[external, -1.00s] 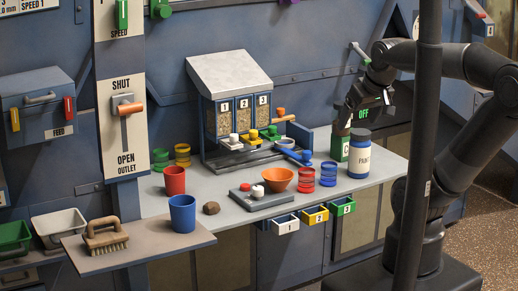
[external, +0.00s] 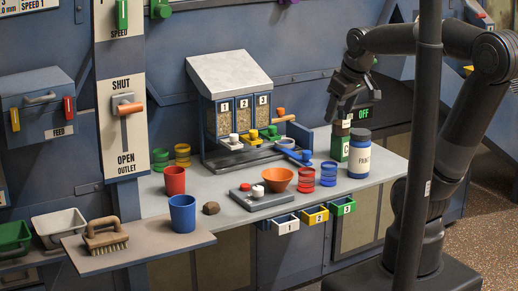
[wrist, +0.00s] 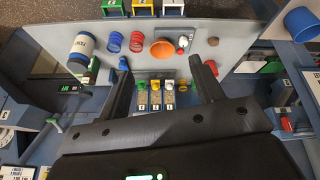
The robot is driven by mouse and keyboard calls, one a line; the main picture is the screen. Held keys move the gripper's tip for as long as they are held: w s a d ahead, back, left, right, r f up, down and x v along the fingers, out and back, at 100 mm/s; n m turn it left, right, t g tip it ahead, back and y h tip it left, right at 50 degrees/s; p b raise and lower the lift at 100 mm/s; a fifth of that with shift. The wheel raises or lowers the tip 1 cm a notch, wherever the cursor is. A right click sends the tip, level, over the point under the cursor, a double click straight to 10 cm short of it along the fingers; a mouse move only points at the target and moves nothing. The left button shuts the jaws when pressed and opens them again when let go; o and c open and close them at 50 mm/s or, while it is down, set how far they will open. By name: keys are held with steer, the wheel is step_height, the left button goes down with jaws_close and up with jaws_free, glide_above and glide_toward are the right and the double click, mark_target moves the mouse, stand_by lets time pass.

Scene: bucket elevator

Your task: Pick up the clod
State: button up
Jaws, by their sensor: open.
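The clod (external: 211,208) is a small brown lump on the grey worktop, just right of the blue cup in the external view. In the wrist view, a small brown lump (wrist: 213,41) beyond the tip of the right finger looks like it. My gripper (external: 338,115) is raised above the right part of the worktop, near the green can, well to the right of the clod. It also shows in the wrist view (wrist: 168,73), with its fingers spread wide and nothing between them.
A blue cup (external: 183,214) and a red cup (external: 174,181) stand near the clod. A brush (external: 105,236) lies at the left.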

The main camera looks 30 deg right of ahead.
steer(key=w+a+f+n+g, duration=0.2)
steer(key=w+a+n, duration=0.4)
steer(key=w, duration=0.6)
steer(key=n+g, duration=0.3)
steer(key=n, duration=0.8)
glide_above(212, 204)
step_height(212, 204, down, 24)
steer(key=shift+f, duration=0.25)
steer(key=f, duration=0.5)
steer(key=shift+w+f, duration=0.3)
steer(key=shift+w, duration=0.1)
steer(key=c, duration=1.1)
